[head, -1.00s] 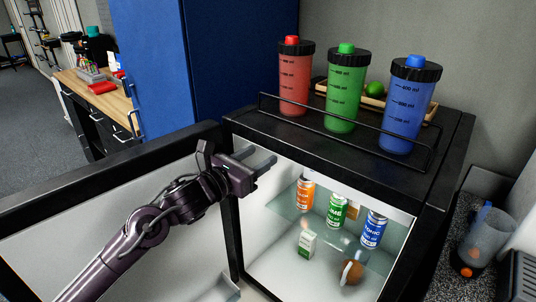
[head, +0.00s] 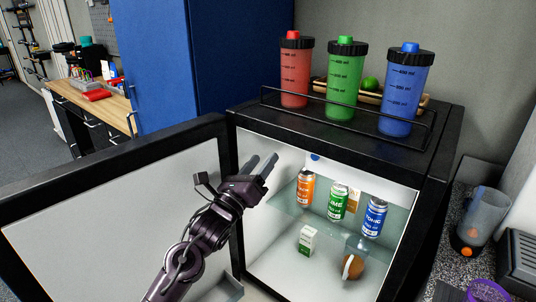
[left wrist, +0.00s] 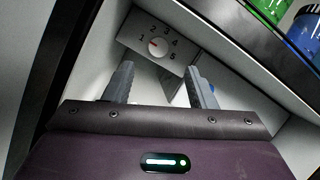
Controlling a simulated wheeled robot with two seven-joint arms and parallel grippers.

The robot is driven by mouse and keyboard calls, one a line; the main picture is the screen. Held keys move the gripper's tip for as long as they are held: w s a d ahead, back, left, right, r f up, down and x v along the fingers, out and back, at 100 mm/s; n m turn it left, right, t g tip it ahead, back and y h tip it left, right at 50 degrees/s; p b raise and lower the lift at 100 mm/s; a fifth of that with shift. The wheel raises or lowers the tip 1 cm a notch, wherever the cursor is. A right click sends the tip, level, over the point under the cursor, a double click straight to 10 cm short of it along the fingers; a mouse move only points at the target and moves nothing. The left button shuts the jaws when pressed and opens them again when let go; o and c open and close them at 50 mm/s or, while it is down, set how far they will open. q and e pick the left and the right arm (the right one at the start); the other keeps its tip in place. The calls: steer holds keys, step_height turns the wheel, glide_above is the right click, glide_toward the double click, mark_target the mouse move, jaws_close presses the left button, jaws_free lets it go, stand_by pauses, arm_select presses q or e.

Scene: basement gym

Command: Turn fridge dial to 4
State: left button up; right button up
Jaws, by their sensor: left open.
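The fridge (head: 428,190) stands open, its door (head: 110,215) swung out to the left. In the left wrist view a grey dial panel (left wrist: 180,60) carries the numbers 1 to 6 around a small round dial (left wrist: 157,45). The dial's mark seems to point toward 1, but it is small. My left gripper (head: 264,163) is open and empty at the upper left of the fridge opening. In the left wrist view its fingers (left wrist: 160,75) point at the panel, with the dial between and beyond their tips, apart from them. The dial is not visible in the head view. My right gripper is not in view.
Inside stand an orange can (head: 305,189), a green can (head: 338,202) and a blue can (head: 374,218) on a glass shelf, with a small carton (head: 307,240) below. Red (head: 295,75), green (head: 343,82) and blue bottles (head: 402,92) stand on top behind a rail.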

arm_select(q)
steer(key=p+x, duration=0.1)
steer(key=x, duration=0.7)
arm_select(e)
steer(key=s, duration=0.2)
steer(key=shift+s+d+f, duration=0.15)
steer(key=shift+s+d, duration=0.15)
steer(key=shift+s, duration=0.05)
arm_select(q)
steer(key=shift+w+f, duration=0.1)
steer(key=c, duration=0.9)
steer(key=shift+c, duration=0.3)
steer(key=m+h+b, duration=0.1)
steer(key=m+b, duration=0.1)
steer(key=m, duration=0.1)
steer(key=m+g+h+b, duration=0.1)
steer(key=m+b, duration=0.1)
steer(key=b, duration=0.1)
steer(key=shift+w+a+m, duration=0.1)
steer(key=shift+m, duration=0.3)
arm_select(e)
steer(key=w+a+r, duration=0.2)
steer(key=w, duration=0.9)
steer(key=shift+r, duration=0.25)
